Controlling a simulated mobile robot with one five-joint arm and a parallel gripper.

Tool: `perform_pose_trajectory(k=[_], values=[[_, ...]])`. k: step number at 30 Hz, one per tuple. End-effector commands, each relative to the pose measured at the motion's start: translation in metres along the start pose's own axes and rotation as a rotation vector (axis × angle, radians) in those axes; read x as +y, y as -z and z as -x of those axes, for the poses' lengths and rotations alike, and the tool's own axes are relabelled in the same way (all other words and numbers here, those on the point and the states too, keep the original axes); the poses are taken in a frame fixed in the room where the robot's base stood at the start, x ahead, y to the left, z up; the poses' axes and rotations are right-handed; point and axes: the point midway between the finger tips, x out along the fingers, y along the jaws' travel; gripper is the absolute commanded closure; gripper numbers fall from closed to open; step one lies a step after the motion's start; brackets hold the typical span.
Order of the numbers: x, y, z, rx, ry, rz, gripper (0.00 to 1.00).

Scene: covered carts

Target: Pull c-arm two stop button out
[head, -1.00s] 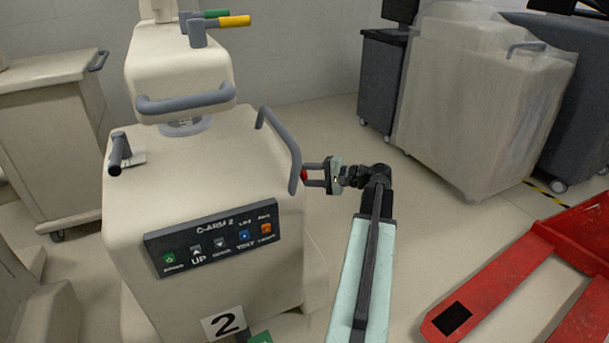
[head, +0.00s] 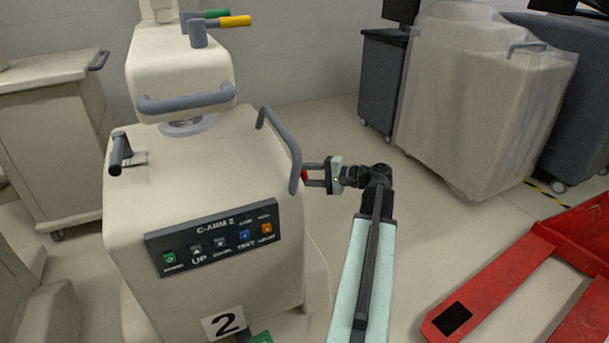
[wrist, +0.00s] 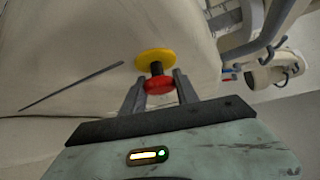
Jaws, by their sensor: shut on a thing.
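The c-arm two cart (head: 200,200) is a cream cabinet with a "C-ARM 2" panel (head: 212,238) on its front. Its stop button (wrist: 159,87) is a red cap on a dark stem, standing out from a yellow disc (wrist: 156,60) on the cart's side. In the head view only a bit of red (head: 305,175) shows beside the grey handle. My gripper (head: 312,175) is at the cart's right side. In the wrist view my gripper (wrist: 159,90) has one finger on each side of the red cap and is shut on it.
A grey handle (head: 283,150) on the cart rises right beside my gripper. A red pallet jack (head: 490,285) stands on the floor at right. A plastic-covered cart (head: 480,95) stands at the back right. Floor between them is clear.

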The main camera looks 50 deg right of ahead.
Motion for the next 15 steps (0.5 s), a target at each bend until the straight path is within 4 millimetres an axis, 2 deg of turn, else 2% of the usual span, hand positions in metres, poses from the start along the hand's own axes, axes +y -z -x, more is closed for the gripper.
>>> perform_pose_trajectory(k=[6, 12, 15], values=[[0.003, -0.002, 0.002, -0.004, -0.009, 0.000, 1.00], [0.003, 0.012, 0.014, -0.003, -0.009, 0.000, 1.00], [0.003, 0.012, 0.015, -0.002, -0.009, 0.000, 1.00]])
